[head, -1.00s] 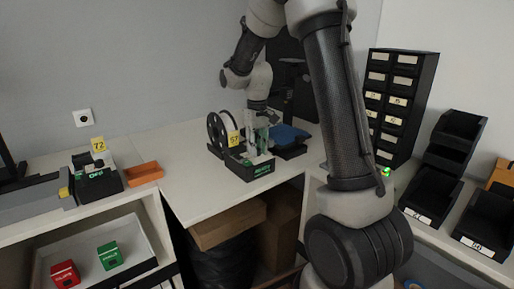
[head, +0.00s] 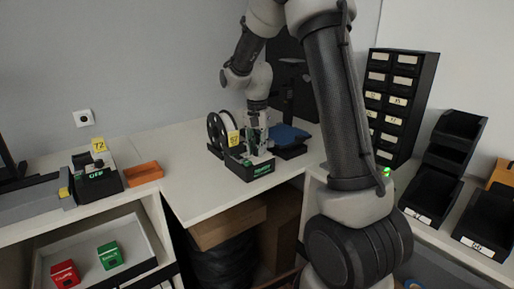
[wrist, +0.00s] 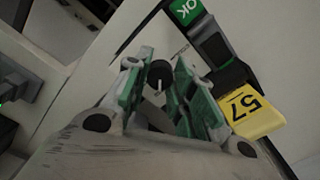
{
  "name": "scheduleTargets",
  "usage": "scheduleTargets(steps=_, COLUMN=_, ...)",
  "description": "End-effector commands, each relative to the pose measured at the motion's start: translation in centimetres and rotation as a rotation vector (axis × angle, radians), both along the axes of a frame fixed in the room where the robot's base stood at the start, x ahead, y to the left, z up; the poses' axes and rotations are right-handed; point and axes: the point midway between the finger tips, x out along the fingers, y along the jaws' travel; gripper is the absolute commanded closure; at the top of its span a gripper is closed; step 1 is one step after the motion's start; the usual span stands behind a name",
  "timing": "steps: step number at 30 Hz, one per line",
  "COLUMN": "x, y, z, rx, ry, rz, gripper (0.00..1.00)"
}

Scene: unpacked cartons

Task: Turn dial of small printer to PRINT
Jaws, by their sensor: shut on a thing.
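The small printer (head: 250,172) stands on the middle white table, with a dark base, a green-lettered front, a spool (head: 216,131) at its left and a yellow 57 tag (head: 233,138). My gripper (head: 257,148) points down over it and hides much of its top. In the wrist view, the green-padded fingers of my gripper (wrist: 157,68) are on either side of a small black dial (wrist: 160,75), shut on it. The 57 tag (wrist: 250,112) and a green OK label (wrist: 186,10) show beside it. I cannot read the dial's setting.
A blue-topped thing (head: 288,134) stands close right of the printer. On the left are a device tagged 72 (head: 97,183), an orange tray (head: 143,174) and red and green boxes below. Drawers (head: 393,105) and black bins stand right. The table's left part is clear.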

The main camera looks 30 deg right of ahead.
Motion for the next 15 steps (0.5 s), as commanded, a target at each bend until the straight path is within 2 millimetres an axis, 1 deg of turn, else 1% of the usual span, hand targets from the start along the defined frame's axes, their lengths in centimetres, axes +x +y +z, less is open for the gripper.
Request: scheduleTargets(steps=15, x=0.04, y=0.01, z=0.04, rx=0.000, ry=-0.001, rz=-0.476, gripper=0.99)
